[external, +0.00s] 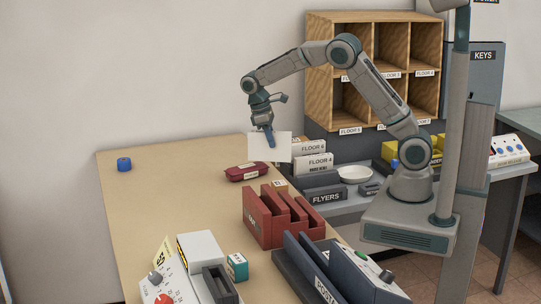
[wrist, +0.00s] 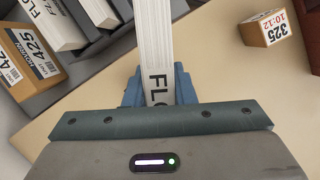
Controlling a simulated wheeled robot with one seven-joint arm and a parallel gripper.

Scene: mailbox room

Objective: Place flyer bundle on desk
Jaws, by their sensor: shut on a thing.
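My gripper (external: 269,138) is shut on a white bundle (external: 284,150) that looks like a flyer bundle. In the wrist view, its blue fingers (wrist: 158,92) clamp both sides of the bundle (wrist: 154,35), and dark letters starting "FLO" show on it; the rest of the label is hidden. In the external view, the bundle hangs upright by the right edge of the tan desk (external: 150,200), apparently above the surface. The desk top (wrist: 215,75) also shows below the bundle in the wrist view.
A dark red case (external: 247,172) and red sorter (external: 275,220) stand on the desk, with a blue item (external: 124,164) at far left. White FLOOR bundles (external: 314,163) and a FLYERS holder (external: 326,191) stand at right. The desk's left middle is clear.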

